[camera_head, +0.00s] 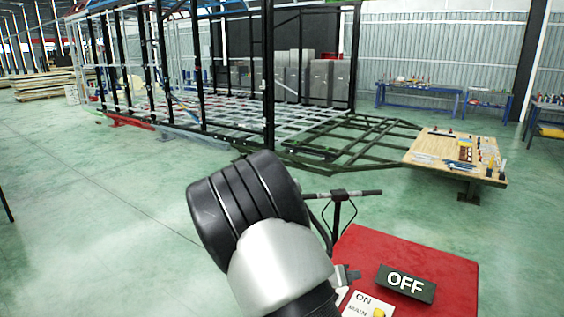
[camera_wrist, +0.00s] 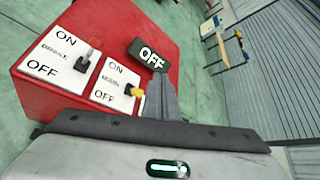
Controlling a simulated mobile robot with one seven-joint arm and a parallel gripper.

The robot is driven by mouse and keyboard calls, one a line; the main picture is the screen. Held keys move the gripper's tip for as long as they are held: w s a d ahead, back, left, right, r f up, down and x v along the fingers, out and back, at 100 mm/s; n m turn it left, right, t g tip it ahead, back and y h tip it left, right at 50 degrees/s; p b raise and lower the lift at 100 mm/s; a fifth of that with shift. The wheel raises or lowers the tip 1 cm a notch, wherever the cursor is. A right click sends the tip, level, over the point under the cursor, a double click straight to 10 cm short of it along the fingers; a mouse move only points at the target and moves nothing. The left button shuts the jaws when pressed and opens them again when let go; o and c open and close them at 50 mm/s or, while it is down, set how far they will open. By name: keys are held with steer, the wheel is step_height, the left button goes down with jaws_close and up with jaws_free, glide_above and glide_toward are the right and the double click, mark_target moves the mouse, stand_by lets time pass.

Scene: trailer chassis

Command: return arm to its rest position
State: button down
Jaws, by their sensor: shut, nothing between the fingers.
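My arm (camera_head: 270,230) reaches from the middle of the head view down toward a red box. My gripper (camera_wrist: 165,98) is shut and empty in the wrist view, its fingers beside the red box (camera_wrist: 100,30).
The red box (camera_head: 440,255) carries a black OFF sign (camera_head: 405,284); a second, black-tipped switch (camera_wrist: 86,60) shows in the wrist view. Behind stand a handlebar (camera_head: 345,193), a trailer frame (camera_head: 340,140) and a wooden board with tools (camera_head: 430,150). Open green floor (camera_head: 90,220) lies left.

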steer(key=s+d+r+m+g+y, duration=0.2)
steer(key=s+r+m, duration=0.4)
steer(key=s+m, duration=0.3)
steer(key=s+d+r+m+g+y, duration=0.25)
steer(key=s+r+m, duration=0.35)
steer(key=m, duration=0.4)
steer(key=s+a+r+m+t+y, duration=0.2)
steer(key=s+a+r+m+y, duration=0.4)
steer(key=s+a+r+m, duration=0.3)
steer(key=s+m, duration=0.4)
steer(key=m, duration=0.1)
steer(key=shift+s+a+m, duration=0.2)
steer(key=shift+s+m, duration=0.15)
steer(key=shift+m, duration=0.05)
steer(key=shift+t, duration=0.25)
